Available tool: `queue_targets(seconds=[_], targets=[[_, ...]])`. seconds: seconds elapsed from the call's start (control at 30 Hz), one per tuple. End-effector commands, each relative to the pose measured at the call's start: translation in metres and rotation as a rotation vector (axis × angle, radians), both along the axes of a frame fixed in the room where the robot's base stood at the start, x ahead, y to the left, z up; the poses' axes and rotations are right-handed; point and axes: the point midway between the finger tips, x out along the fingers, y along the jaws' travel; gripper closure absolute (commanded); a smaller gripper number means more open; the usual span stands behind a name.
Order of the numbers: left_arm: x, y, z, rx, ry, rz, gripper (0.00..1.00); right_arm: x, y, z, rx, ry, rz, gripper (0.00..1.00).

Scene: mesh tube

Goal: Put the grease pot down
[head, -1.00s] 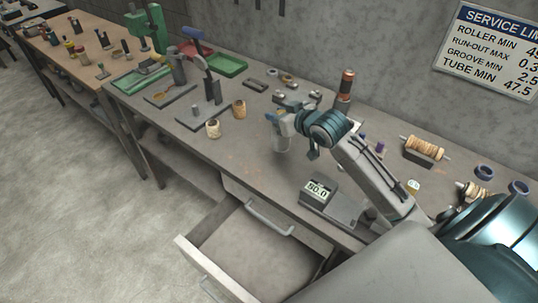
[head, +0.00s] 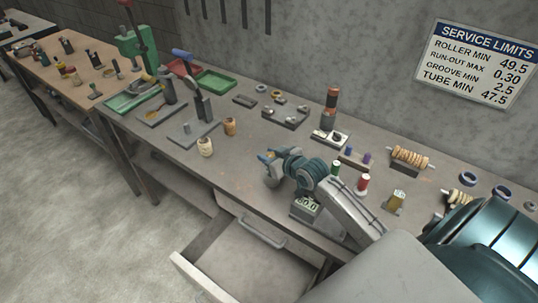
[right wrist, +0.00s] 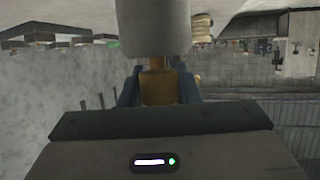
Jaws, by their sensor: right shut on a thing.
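My right gripper (head: 267,158) is over the front part of the bench, left of the digital gauge. Its blue fingers are shut on the brass-coloured neck (right wrist: 158,82) of the grease pot, seen in the right wrist view. The pot's pale grey cylindrical body (right wrist: 153,28) extends beyond the fingertips. In the head view the pot (head: 272,179) is a small grey shape below the fingers, partly hidden by the gripper. I cannot tell whether its base touches the bench. My left gripper is in neither view.
The bench top (head: 255,135) is clear behind the gripper. A digital gauge (head: 307,206) sits under my forearm. A red spool (head: 362,184) stands right of my arm. A drawer (head: 245,268) hangs open below the front edge.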

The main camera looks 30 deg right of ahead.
Motion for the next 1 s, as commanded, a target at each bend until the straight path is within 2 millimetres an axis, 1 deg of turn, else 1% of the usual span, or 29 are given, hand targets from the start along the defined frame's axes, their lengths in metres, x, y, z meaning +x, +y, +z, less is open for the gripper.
queue_targets(seconds=[0.1, 0.13, 0.2, 0.23, 0.47, 0.57, 0.67, 0.93, 1.0], targets=[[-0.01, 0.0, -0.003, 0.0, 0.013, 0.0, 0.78, 0.0, 0.0, -0.003, 0.0, -0.002, 0.0, 1.0], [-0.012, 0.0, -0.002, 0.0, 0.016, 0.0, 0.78, 0.0, 0.0, -0.002, 0.0, 0.0, 0.0, 0.65], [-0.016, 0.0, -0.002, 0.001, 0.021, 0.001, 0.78, 0.0, 0.0, -0.002, 0.0, 0.0, 0.0, 0.51], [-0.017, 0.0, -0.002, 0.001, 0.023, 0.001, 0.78, 0.0, 0.0, -0.002, 0.0, 0.0, 0.0, 0.49], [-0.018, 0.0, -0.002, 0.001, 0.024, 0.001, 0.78, 0.0, 0.0, -0.002, 0.0, 0.0, 0.0, 0.49], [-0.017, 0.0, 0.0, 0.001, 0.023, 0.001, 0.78, 0.0, 0.0, 0.002, -0.001, -0.001, 0.0, 0.49], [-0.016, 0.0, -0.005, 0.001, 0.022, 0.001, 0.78, -0.01, -0.002, 0.003, -0.004, -0.001, 0.001, 0.49], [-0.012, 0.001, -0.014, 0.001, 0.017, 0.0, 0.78, -0.059, -0.007, 0.023, -0.008, 0.001, 0.005, 0.49], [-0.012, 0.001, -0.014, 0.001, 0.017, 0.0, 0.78, -0.07, -0.01, 0.028, -0.009, 0.002, 0.003, 0.49]])
